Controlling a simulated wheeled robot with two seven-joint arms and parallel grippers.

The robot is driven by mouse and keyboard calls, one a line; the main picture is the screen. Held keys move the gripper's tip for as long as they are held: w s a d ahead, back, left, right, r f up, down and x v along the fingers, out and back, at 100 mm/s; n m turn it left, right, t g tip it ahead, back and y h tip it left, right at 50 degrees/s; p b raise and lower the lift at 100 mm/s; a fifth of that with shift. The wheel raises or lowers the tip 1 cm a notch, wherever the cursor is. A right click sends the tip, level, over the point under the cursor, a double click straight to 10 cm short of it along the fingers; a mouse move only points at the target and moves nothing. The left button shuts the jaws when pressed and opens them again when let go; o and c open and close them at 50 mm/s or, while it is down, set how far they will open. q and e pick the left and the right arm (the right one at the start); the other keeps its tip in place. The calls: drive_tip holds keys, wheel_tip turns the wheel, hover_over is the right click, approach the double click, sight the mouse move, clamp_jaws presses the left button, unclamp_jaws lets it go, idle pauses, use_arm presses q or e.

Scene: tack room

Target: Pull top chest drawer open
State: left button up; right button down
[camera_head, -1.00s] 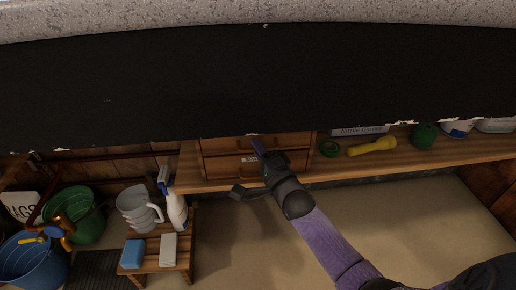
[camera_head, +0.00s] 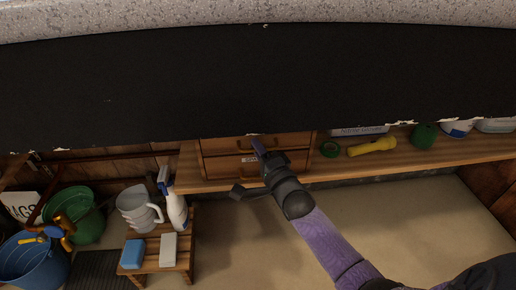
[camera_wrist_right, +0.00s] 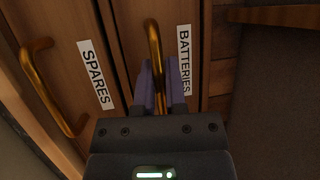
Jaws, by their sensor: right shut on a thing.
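A wooden chest shows in the head view, its upper part hidden by a dark panel. Its upper drawer (camera_head: 292,141) sits above the lower drawer (camera_head: 225,166). In the right wrist view, the BATTERIES drawer (camera_wrist_right: 128,20) has a brass bar handle (camera_wrist_right: 152,32), beside the SPARES drawer (camera_wrist_right: 65,45) with its own brass handle (camera_wrist_right: 38,90). My right gripper (camera_head: 258,147) reaches the upper drawer; in the right wrist view its purple fingers (camera_wrist_right: 159,85) are shut on the BATTERIES handle. I see no clear gap at the drawer front. My left gripper is not in view.
A wide dark panel (camera_head: 250,85) covers the upper head view.

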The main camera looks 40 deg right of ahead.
drive_tip(key=shift+s+a, duration=0.1)
drive_tip(key=shift+s, duration=0.05)
use_arm(q)
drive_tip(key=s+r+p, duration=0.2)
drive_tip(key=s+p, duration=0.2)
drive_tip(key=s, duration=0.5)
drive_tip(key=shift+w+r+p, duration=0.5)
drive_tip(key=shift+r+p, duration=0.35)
drive_tip(key=shift+p, duration=0.1)
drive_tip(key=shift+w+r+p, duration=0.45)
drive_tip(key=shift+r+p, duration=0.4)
drive_tip(key=shift+p, duration=0.15)
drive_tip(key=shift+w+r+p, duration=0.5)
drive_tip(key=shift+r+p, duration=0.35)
drive_tip(key=shift+p, duration=0.1)
use_arm(e)
drive_tip(key=s+a, duration=0.8)
drive_tip(key=s, duration=0.6)
drive_tip(key=shift+a, duration=0.35)
drive_tip(key=shift+s, duration=0.1)
drive_tip(key=c, duration=0.7)
unclamp_jaws()
